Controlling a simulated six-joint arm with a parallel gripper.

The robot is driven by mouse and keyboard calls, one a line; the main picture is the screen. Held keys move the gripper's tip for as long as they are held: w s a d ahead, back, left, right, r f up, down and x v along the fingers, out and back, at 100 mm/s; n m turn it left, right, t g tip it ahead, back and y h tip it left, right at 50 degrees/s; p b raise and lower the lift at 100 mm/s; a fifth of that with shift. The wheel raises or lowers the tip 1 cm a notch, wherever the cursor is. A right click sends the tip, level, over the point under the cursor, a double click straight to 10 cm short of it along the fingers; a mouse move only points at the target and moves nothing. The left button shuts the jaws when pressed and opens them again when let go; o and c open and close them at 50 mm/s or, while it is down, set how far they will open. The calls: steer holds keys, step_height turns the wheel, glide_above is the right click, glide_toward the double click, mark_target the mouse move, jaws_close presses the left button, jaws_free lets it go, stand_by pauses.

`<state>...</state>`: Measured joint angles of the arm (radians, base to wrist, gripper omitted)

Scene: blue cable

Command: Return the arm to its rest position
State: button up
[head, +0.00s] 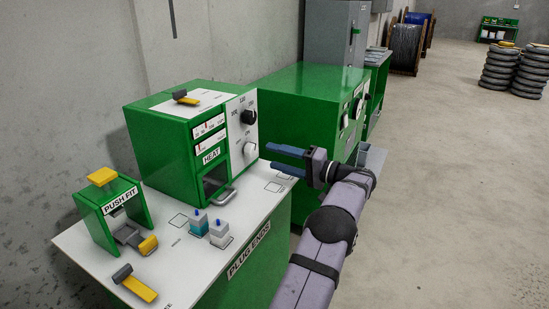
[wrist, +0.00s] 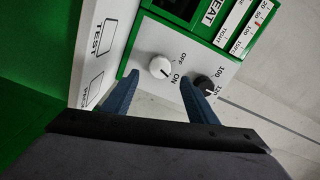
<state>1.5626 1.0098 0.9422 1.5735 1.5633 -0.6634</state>
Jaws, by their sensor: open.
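My gripper (head: 270,157) is open, with its two blue fingers apart and nothing between them. In the head view it is above the right end of the white-topped bench (head: 165,253), just right of the green HEAT machine (head: 168,140). In the wrist view the fingers (wrist: 159,76) point toward that machine's white panel. A white ON/OFF knob (wrist: 160,67) shows between the fingertips, and a black dial (wrist: 204,84) is partly behind the right finger. I cannot tell whether either finger touches them. My arm reaches in from the lower right.
Two plug ends (head: 208,226) stand on the bench before the HEAT machine. The green PUSH FIT press (head: 112,214) is at the left. A larger green machine (head: 305,105) stands behind my gripper. The concrete floor (head: 440,200) at the right is clear.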

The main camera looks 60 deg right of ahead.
stand_by(0.3)
steer(key=w+a+r+n+g+y+p, duration=0.1)
steer(key=w+a+r+g+y+p, duration=0.15)
steer(key=a, duration=0.35)
steer(key=w+a+r+n+g+y+p, duration=0.1)
steer(key=w+a+r+n+y+p, duration=0.1)
steer(key=a+p, duration=0.3)
steer(key=w+a+r+n+g+y+p, duration=0.1)
steer(key=w+a+r+g+y+p, duration=0.15)
steer(key=a, duration=0.55)
steer(key=w+a+f+n+g+p, duration=0.1)
steer(key=a+g+p, duration=0.25)
steer(key=a, duration=0.65)
steer(key=w+a+f+n+g+p, duration=0.15)
steer(key=a+g, duration=0.25)
steer(key=a, duration=0.5)
steer(key=s+a+n+g+h+p, duration=0.2)
steer(key=s+a, duration=0.4)
steer(key=a, duration=0.3)
steer(key=s+a+f+n+g+h+p, duration=0.1)
steer(key=s+a+n+g+h+p, duration=0.1)
steer(key=s+a+n+h+p, duration=0.3)
steer(key=s+a+n+p, duration=0.1)
steer(key=s+a, duration=0.1)
steer(key=a, duration=0.2)
steer(key=shift+a+f+p, duration=0.2)
steer(key=shift+f+p, duration=0.05)
steer(key=shift+p, duration=0.05)
